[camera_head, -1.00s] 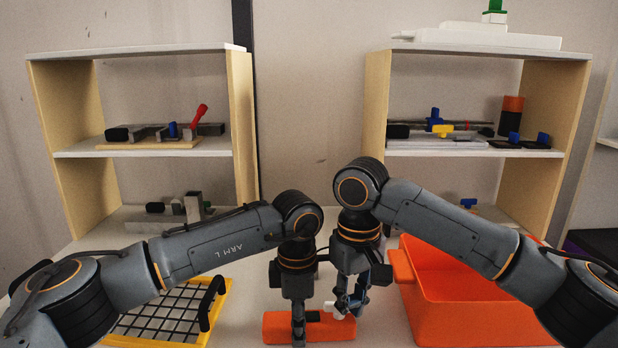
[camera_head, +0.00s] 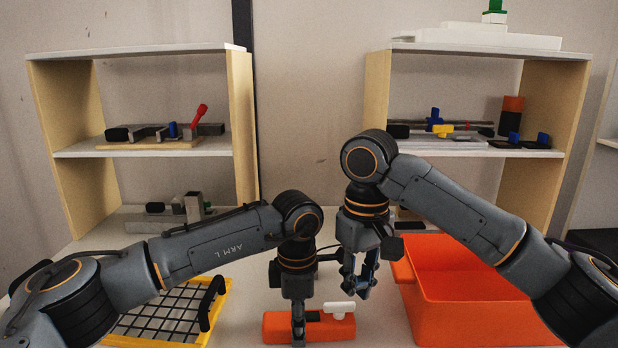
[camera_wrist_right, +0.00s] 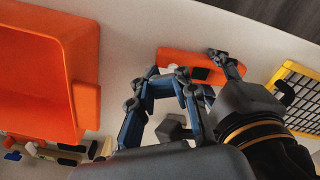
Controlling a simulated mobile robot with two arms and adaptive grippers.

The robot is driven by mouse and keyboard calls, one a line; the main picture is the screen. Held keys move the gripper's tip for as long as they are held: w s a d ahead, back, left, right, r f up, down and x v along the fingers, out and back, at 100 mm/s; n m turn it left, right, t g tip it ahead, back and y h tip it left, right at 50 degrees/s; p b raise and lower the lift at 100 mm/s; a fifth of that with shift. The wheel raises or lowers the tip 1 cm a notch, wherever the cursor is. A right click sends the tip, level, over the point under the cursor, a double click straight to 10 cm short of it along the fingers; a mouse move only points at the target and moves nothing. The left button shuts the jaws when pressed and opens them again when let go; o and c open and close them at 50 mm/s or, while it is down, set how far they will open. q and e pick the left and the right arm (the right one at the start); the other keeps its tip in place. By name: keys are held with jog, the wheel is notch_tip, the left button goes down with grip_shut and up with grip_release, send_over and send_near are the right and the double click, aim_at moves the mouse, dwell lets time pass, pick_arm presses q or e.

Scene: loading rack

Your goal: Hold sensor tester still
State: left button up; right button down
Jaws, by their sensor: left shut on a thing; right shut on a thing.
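The sensor tester, which I take to be the orange block (camera_head: 278,327), lies on the table at the front centre. It has a dark strip on top and a white T-shaped piece (camera_head: 340,307) at its right end. It also shows in the right wrist view (camera_wrist_right: 172,58). My left gripper (camera_head: 299,334) points down and is shut on the block's middle.
An orange bin (camera_head: 455,318) stands close on the right. A yellow-framed black grid tray (camera_head: 160,318) with a black handle lies on the left. Two shelf units (camera_head: 145,150) (camera_head: 480,150) with parts stand behind. Free table shows between block and bin.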

jog(key=shift+r, duration=0.95)
pick_arm(q)
jog(key=o, duration=1.4)
notch_tip(320, 180, up, 8)
jog(key=shift+f, duration=0.2)
jog(key=shift+r, duration=0.35)
pick_arm(e)
jog(key=shift+f, duration=0.15)
